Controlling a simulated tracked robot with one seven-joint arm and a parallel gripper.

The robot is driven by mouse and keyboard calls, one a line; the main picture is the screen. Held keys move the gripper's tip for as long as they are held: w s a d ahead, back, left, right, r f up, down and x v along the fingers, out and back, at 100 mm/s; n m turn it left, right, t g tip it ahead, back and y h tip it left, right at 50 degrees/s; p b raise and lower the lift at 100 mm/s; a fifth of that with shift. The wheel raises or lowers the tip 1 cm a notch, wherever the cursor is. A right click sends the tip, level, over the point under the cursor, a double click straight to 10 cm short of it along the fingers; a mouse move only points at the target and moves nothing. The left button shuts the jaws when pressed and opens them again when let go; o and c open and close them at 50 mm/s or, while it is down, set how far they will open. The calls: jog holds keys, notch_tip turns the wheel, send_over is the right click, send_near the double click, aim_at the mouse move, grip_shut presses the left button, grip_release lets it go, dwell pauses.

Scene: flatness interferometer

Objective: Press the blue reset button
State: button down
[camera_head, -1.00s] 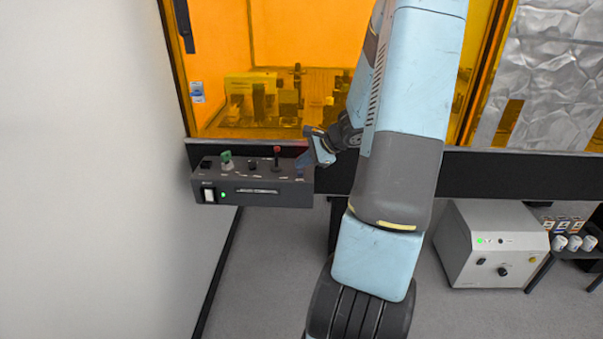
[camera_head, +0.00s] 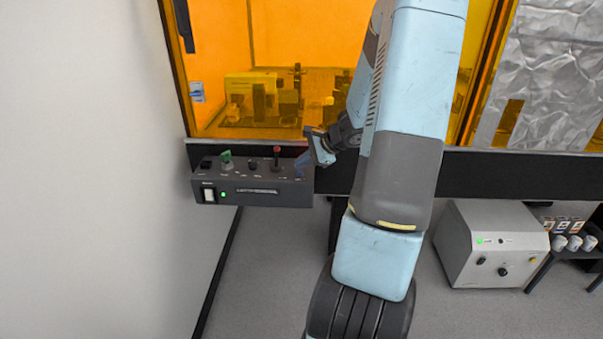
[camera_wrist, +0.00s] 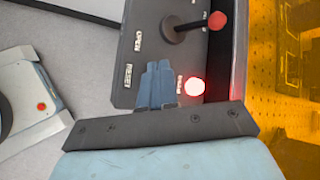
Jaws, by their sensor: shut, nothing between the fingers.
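The black control box (camera_head: 252,194) juts out at the left, below the orange window. My gripper (camera_head: 301,163) is over the right end of its top panel, fingers pointing down. In the wrist view, the two blue-grey fingers (camera_wrist: 157,80) are together with nothing between them. Their tips are over the panel (camera_wrist: 150,20), beside a white label reading RESET (camera_wrist: 128,75). I see no blue reset button; the fingers cover that spot. Whether the tips touch the panel I cannot tell.
A glowing red-white lamp or button (camera_wrist: 195,87) is close to the fingers. A red-knobbed lever (camera_head: 277,158) and a green switch (camera_head: 226,160) stand up from the panel. The orange window (camera_head: 215,60) is just behind. A grey cabinet (camera_head: 490,250) stands on the floor at right.

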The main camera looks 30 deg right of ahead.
aim_at(302, 173)
jog(key=shift+f, duration=0.1)
jog(key=shift+w+f, duration=0.1)
jog(key=shift+f, duration=0.15)
jog(key=shift+f, duration=0.45)
dwell(0.8)
dwell(0.3)
jog(key=shift+r, duration=0.9)
jog(key=shift+r, duration=2.5)
